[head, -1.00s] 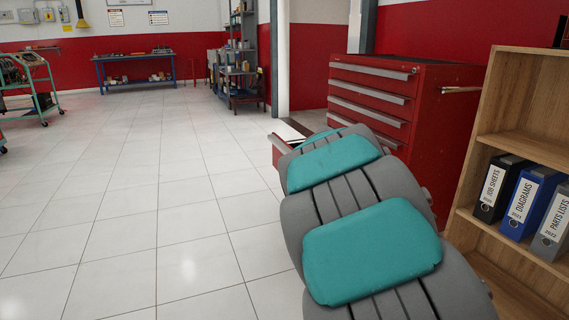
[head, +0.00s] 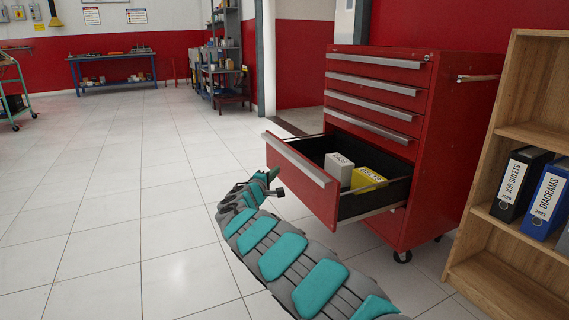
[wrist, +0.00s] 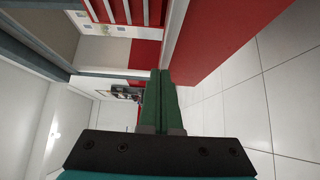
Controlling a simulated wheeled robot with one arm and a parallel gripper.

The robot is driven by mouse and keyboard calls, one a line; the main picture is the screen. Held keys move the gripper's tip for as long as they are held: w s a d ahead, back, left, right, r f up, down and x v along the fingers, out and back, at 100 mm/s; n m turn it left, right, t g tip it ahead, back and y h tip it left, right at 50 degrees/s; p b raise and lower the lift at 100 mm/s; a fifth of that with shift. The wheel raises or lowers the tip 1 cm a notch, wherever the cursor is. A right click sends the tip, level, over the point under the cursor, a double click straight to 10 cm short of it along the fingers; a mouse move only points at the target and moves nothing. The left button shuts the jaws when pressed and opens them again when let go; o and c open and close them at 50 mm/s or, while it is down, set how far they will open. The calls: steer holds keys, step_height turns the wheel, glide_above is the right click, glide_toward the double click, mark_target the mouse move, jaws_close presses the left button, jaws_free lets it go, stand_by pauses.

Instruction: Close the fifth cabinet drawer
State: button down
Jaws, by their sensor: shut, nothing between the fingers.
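The red tool cabinet (head: 440,140) stands at the right in the head view. Its fifth drawer (head: 300,180), below several shut ones, is pulled well out. A white box (head: 339,168) and a yellow box (head: 369,183) lie inside it. My gripper (head: 277,180) is close to the outer face of that drawer's front, near its left end. I cannot tell whether it touches. In the wrist view the green fingers (wrist: 160,95) are together and empty. A large red panel (wrist: 220,45), apparently the drawer front, runs close beside them.
A wooden shelf (head: 480,265) with binders stands right of the cabinet. My arm crosses the lower middle of the head view. White tiled floor (head: 110,210) is clear at the left. A blue workbench (head: 112,60) and a grey shelf rack (head: 222,60) stand far back.

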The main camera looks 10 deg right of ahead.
steer(key=w+a+f, duration=0.1)
steer(key=a, duration=0.1)
glide_toward(291, 158)
steer(key=shift+w+a, duration=0.6)
steer(key=shift+w, duration=1.15)
steer(key=shift+n+y, duration=0.3)
steer(key=shift+y, duration=0.1)
steer(key=shift+w+d+r+p, duration=0.1)
steer(key=shift+w+d+p, duration=0.25)
steer(key=shift+d, duration=0.7)
steer(key=shift+w+d+r+p, duration=0.1)
steer(key=shift+w+d, duration=0.35)
steer(key=shift+d, duration=0.6)
steer(key=shift+f, duration=0.1)
